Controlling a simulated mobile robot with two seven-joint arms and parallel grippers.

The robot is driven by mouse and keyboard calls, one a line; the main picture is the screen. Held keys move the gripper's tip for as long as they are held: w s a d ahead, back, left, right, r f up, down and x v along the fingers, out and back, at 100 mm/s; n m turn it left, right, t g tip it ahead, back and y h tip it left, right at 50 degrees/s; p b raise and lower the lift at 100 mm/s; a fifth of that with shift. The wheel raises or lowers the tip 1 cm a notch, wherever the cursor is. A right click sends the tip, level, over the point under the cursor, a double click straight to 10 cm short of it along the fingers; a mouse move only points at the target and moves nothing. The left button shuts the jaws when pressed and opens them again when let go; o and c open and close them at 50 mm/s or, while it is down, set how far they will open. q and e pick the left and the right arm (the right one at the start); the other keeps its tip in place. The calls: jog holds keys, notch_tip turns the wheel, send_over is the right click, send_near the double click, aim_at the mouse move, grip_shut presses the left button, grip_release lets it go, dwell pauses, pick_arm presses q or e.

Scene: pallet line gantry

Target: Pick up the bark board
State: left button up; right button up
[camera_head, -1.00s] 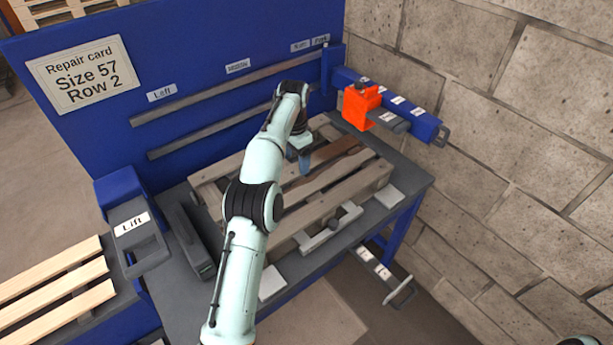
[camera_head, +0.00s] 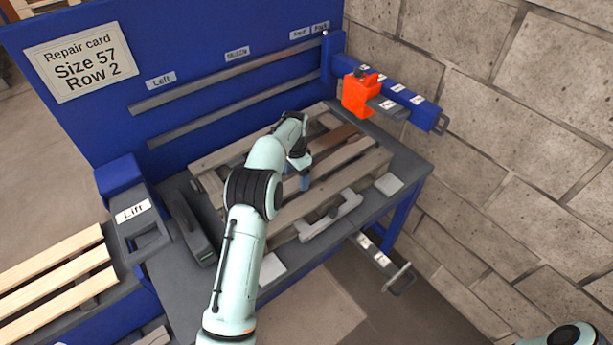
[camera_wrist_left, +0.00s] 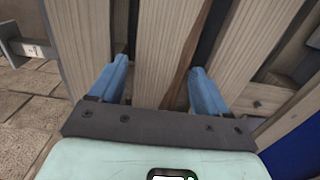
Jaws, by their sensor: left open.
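The pallet (camera_head: 365,170) lies on the grey bench, its slats running left to right. A dark brown strip shows on its back part (camera_head: 338,136). In the left wrist view, a pale board with a ragged brown edge, which looks like the bark board (camera_wrist_left: 158,50), runs between my two blue fingers. My left gripper (camera_head: 304,183) is open over the pallet, pointing down; in the wrist view its fingertips (camera_wrist_left: 159,68) lie either side of that board. I cannot tell how far down they reach. My arm hides part of the pallet. My right gripper is out of view.
An orange block (camera_head: 360,95) sits on the blue rail at the back right. A grey holder marked "Lift" (camera_head: 133,220) stands left of the pallet. Pale new boards (camera_head: 55,280) lie at the far left. A blue panel with a repair card (camera_head: 80,68) stands behind.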

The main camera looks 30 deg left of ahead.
pick_arm(q)
jog(key=shift+f, duration=0.45)
jog(key=c, duration=1)
jog(key=shift+r, duration=0.2)
